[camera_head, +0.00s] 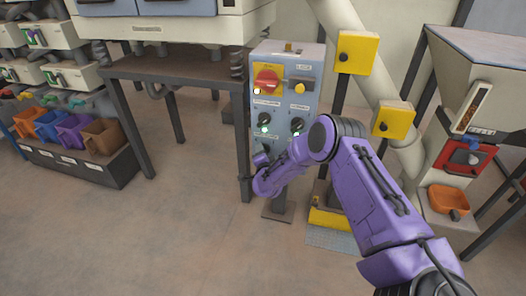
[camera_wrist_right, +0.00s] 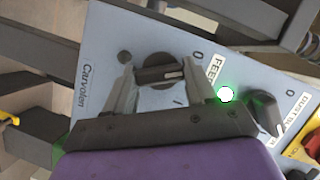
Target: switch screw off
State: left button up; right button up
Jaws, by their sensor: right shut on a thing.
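The grey control panel (camera_head: 285,85) stands on a post in the middle of the head view. My right gripper (camera_head: 262,162) is at its lower left part, with its arm crossing from the right. In the right wrist view a dark rotary switch (camera_wrist_right: 157,70) sits between the two fingers of my right gripper (camera_wrist_right: 160,88), which are shut on it. Its white pointer line faces right, between the marks O and I. A label starting with "FEED" (camera_wrist_right: 213,72) and a lit green lamp (camera_wrist_right: 227,94) are beside it; the gripper covers part of the area. My left gripper is not in view.
A second rotary switch (camera_wrist_right: 267,113) is close to the right finger. A table leg (camera_head: 243,130) stands close left; yellow boxes (camera_head: 357,52) stand right.

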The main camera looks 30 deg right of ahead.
jog(key=shift+n+g+p, duration=0.4)
jog(key=shift+n+p, duration=0.15)
jog(key=shift+n, duration=0.25)
jog(key=shift+f, duration=0.1)
jog(key=o, duration=1)
jog(key=shift+o, duration=0.2)
jog(key=p+v, duration=0.2)
jog(key=v, duration=0.8)
jog(key=shift+s+a, duration=0.25)
jog(key=shift+s, duration=0.05)
